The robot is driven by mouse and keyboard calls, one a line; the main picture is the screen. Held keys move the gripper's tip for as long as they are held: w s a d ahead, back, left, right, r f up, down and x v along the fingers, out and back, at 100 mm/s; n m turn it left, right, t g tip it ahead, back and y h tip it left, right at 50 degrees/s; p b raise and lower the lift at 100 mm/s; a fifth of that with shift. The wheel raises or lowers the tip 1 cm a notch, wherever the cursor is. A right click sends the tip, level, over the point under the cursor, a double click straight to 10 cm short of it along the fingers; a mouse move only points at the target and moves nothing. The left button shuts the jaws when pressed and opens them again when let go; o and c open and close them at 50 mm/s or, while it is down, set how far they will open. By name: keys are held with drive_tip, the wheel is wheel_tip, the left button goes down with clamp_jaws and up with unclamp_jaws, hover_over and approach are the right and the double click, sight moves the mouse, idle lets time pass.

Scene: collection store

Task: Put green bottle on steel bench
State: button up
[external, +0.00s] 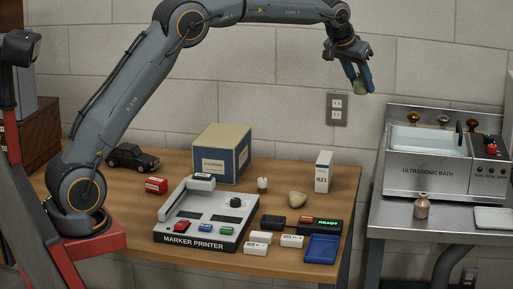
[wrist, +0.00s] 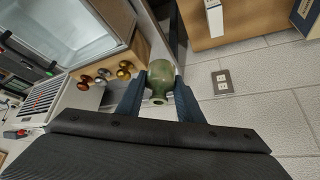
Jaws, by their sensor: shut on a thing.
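The green bottle (external: 360,86) is held in my gripper (external: 358,80), high in the air in front of the back wall. In the wrist view the green bottle (wrist: 160,78) sits between the two dark fingers of my gripper (wrist: 158,95), its neck toward the camera. The steel bench (external: 385,217) stands at the right in the external view, lower than the bottle and to the right of it. My gripper is above the gap between the wooden table and the bench.
An ultrasonic bath (external: 425,171) fills the back of the bench. A small tan bottle (external: 422,206) and a pale tray (external: 494,218) stand in front of it. The wooden table (external: 335,190) holds a marker printer (external: 205,222), boxes and small items. The bench's front left is clear.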

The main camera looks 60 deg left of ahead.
drive_tip(key=s+d+m+p, duration=0.1)
drive_tip(key=s+d, duration=0.3)
drive_tip(key=d, duration=0.5)
drive_tip(key=s+d+m+h+p, duration=0.1)
drive_tip(key=s+d, duration=0.3)
drive_tip(key=d, duration=0.6)
drive_tip(key=s+d+m+h+p, duration=0.1)
drive_tip(key=s+d+m+p, duration=0.1)
drive_tip(key=d, duration=0.7)
drive_tip(key=shift+s+d+f+p, duration=0.15)
drive_tip(key=shift+s+p, duration=0.5)
drive_tip(key=shift+s, duration=0.3)
wheel_tip(320, 180, down, 17)
drive_tip(key=shift+r+p, duration=0.2)
drive_tip(key=shift+p, duration=0.45)
drive_tip(key=shift+c, duration=0.2)
drive_tip(key=shift+f+p, duration=0.45)
drive_tip(key=shift+f, duration=1.8)
drive_tip(key=shift+f, duration=0.15)
drive_tip(key=o, duration=1.1)
drive_tip(key=shift+o, duration=0.2)
